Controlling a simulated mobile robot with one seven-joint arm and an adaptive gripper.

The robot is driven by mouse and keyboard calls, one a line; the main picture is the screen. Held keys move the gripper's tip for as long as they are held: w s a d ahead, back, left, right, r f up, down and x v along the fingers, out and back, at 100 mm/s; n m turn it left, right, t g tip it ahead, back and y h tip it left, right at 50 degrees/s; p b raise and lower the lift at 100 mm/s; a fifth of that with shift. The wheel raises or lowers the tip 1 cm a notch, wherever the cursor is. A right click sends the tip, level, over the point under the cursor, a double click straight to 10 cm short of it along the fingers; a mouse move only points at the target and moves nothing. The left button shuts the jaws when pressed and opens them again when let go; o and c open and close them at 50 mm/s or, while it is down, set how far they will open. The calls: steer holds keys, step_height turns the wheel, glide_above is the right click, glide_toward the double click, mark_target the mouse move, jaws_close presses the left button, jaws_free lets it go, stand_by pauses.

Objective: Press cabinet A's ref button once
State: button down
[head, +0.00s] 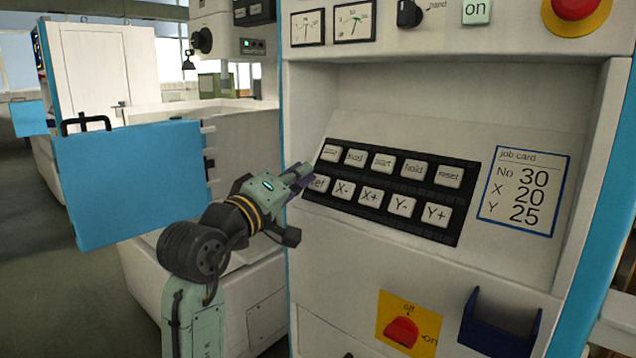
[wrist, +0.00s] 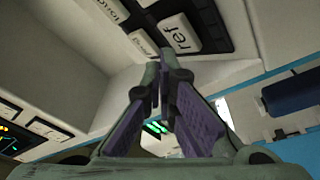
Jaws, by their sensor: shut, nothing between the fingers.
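The ref button (head: 319,183) is a pale key at the left end of the lower row on the black keypad (head: 452,230). Its left part is hidden behind my gripper (head: 303,174) in the head view. The keypad sits on the sloped panel of a white and blue cabinet (head: 430,90); no letter A shows on it. In the wrist view the ref button (wrist: 180,34) shows clearly, just above my shut, empty fingertips (wrist: 163,75). I cannot tell whether the fingertips touch it.
X- (head: 343,189) is right of ref, and another key (head: 330,153) is above it. A job card (head: 525,190) is to the right. A red switch (head: 402,332) and dark blue holder (head: 500,325) are below. A red emergency button (head: 575,8) is at the top.

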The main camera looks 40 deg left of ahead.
steer(key=shift+w+f, duration=0.1)
steer(key=shift+w+f, duration=0.15)
steer(key=shift+w, duration=0.1)
steer(key=shift+w+f, duration=0.25)
steer(key=shift+w, duration=0.05)
stand_by(0.7)
stand_by(0.3)
steer(key=shift+s+r+p, duration=0.35)
steer(key=shift+s+r, duration=0.1)
steer(key=shift+s, duration=0.2)
steer(key=shift+s+a+r+p, duration=0.1)
steer(key=shift+s+r+p, duration=0.6)
steer(key=shift+s, duration=0.35)
steer(key=shift+s+a+r+p, duration=0.1)
steer(key=shift+s+r+p, duration=0.35)
steer(key=shift+s+r, duration=0.45)
steer(key=shift+s+f, duration=0.1)
